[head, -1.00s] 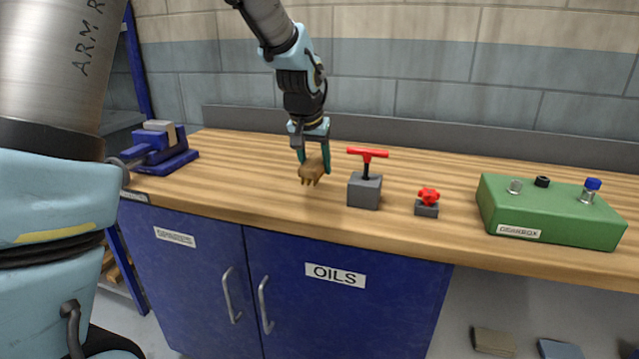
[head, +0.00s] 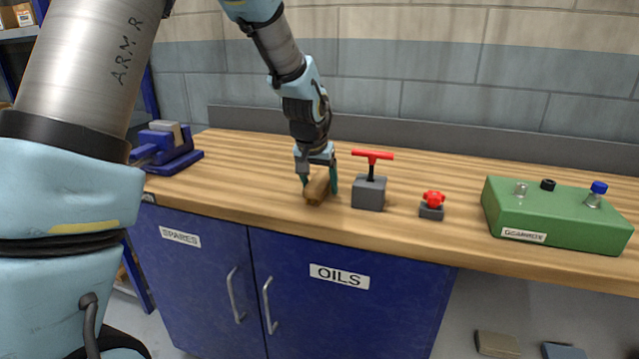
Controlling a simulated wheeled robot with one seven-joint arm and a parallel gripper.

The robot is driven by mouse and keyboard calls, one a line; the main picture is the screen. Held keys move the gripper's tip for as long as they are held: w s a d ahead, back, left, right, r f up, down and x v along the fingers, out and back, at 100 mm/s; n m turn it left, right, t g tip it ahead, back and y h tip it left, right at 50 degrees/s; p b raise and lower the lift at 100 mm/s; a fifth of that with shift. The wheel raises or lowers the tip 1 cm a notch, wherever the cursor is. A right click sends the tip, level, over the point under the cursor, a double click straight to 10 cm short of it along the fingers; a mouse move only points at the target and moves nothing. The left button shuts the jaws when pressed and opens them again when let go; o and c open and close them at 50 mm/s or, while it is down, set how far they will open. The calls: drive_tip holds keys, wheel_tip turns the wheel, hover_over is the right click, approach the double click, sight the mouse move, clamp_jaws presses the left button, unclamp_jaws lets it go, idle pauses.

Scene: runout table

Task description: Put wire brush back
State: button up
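A brown wooden block-shaped thing, which I take to be the wire brush (head: 316,190), sits low over the workbench, left of the grey block with the red T-handle. It seems to touch the bench top, but its underside and any bristles are hidden. My gripper (head: 319,184) points down over it, one teal finger on each side. I cannot tell whether the fingers press on it or stand slightly apart from it.
The grey block with the red T-handle (head: 368,192) stands close to the right of my gripper. Further right are a red knob on a small base (head: 432,204) and a green gearbox (head: 555,215). A blue vise (head: 165,150) stands left. The bench (head: 245,165) is clear between vise and brush.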

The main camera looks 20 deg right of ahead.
drive_tip(key=shift+o, duration=0.6)
drive_tip(key=shift+r, duration=0.1)
drive_tip(key=shift+r, duration=0.2)
drive_tip(key=b+v, duration=0.1)
drive_tip(key=v, duration=1.1)
drive_tip(key=a+f+n+y, duration=0.1)
drive_tip(key=a+f+n, duration=0.15)
drive_tip(key=a, duration=0.65)
drive_tip(key=a+f+n+y, duration=0.1)
drive_tip(key=a+f, duration=0.3)
drive_tip(key=a, duration=0.5)
drive_tip(key=s+a+f+n+g, duration=0.1)
drive_tip(key=s+a+f+n, duration=0.1)
drive_tip(key=a, duration=0.5)
drive_tip(key=s+a+f+n+y, duration=0.1)
drive_tip(key=s+a+f+n, duration=0.1)
drive_tip(key=s+a, duration=0.3)
drive_tip(key=a+f, duration=0.1)
drive_tip(key=a, duration=0.2)
drive_tip(key=shift+s+a+f+g, duration=0.2)
drive_tip(key=shift+s+f+g, duration=0.05)
drive_tip(key=shift+f+g, duration=0.15)
